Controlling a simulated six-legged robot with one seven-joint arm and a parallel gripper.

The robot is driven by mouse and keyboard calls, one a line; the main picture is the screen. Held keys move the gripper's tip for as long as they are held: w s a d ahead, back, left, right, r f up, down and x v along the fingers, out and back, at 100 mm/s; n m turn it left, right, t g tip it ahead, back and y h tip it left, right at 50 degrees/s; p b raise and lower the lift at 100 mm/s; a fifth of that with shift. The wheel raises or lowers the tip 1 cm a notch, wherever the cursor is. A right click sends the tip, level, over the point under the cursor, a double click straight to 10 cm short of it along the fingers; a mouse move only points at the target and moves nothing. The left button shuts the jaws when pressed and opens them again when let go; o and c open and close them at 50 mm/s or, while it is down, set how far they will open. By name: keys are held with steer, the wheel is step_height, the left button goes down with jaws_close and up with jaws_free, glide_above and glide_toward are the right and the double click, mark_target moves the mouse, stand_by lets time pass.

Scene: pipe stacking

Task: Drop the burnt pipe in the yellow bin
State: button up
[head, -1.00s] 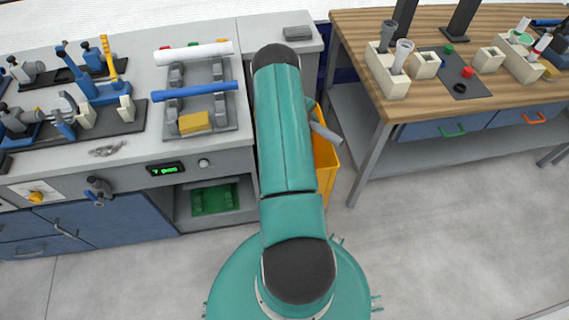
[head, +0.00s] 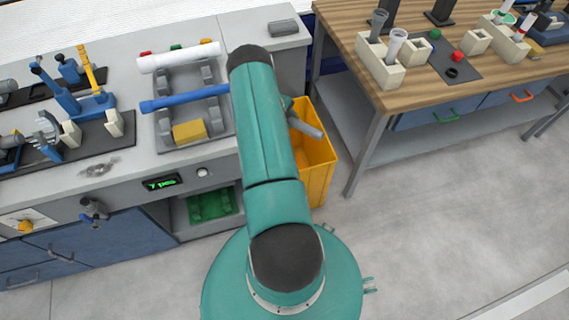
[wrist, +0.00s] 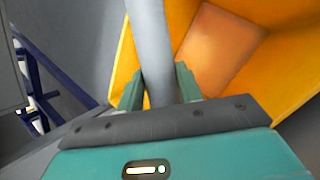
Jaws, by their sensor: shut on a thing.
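A plain grey pipe (head: 306,124), which I take for the burnt pipe, shows beside my arm in the head view. In the wrist view the grey pipe (wrist: 150,45) runs up between the fingers. My gripper (wrist: 158,85) is shut on it. In the head view my gripper (head: 288,104) is mostly hidden behind my arm. The yellow bin (head: 318,180) stands on the floor between the grey bench and the wooden table. The pipe overlaps the bin's opening in the picture, above it. The yellow bin (wrist: 215,50) fills much of the wrist view behind the pipe.
The grey bench (head: 120,170) is at the left, with a rack holding a white pipe (head: 180,57) and a blue pipe (head: 185,97). The wooden table (head: 400,98) with several fixtures is at the right. The floor in front (head: 450,200) is clear.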

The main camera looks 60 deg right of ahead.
steer(key=shift+f, duration=0.95)
steer(key=o, duration=1.1)
steer(key=v, duration=1.3)
steer(key=shift+w+r, duration=0.15)
steer(key=shift+r, duration=0.2)
